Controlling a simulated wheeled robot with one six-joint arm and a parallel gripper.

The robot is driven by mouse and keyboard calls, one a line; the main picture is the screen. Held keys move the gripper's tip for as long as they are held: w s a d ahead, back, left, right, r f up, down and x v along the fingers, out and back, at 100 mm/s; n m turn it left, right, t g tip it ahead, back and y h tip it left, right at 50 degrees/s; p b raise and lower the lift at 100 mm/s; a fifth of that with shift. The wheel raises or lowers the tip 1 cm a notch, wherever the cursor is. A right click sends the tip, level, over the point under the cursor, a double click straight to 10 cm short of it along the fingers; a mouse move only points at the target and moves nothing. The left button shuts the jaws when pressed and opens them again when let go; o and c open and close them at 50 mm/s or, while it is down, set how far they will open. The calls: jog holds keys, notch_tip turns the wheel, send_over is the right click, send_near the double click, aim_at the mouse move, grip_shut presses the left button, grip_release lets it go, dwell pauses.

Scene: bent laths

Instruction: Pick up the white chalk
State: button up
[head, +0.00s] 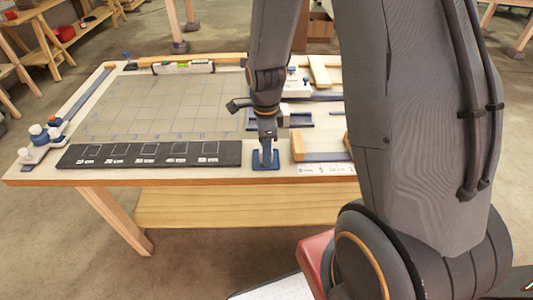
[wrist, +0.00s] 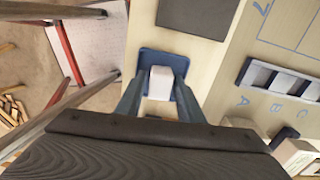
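The white chalk (wrist: 160,81) shows in the wrist view as a pale block over a small blue tray (wrist: 176,62). The tray also shows in the head view (head: 265,163) near the table's front edge. My gripper (wrist: 160,88) points down over the tray, with one finger on either side of the chalk. The fingers look apart, with a narrow gap to the chalk on each side. In the head view my gripper (head: 267,148) is low over the tray, and the chalk cannot be made out there.
A black panel (head: 148,154) with marked squares lies left of the tray. A gridded mat (head: 160,105) lies behind it. A blue rack (head: 297,120) and a wooden piece (head: 297,146) stand close on the right. The table's front edge (head: 180,181) is near.

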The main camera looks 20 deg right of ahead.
jog(key=c, duration=0.9)
jog(key=shift+o, duration=0.2)
notch_tip(320, 180, up, 10)
jog(key=shift+r+b, duration=0.1)
jog(key=shift+b, duration=0.9)
jog(key=o, duration=0.3)
jog(key=shift+c, duration=0.7)
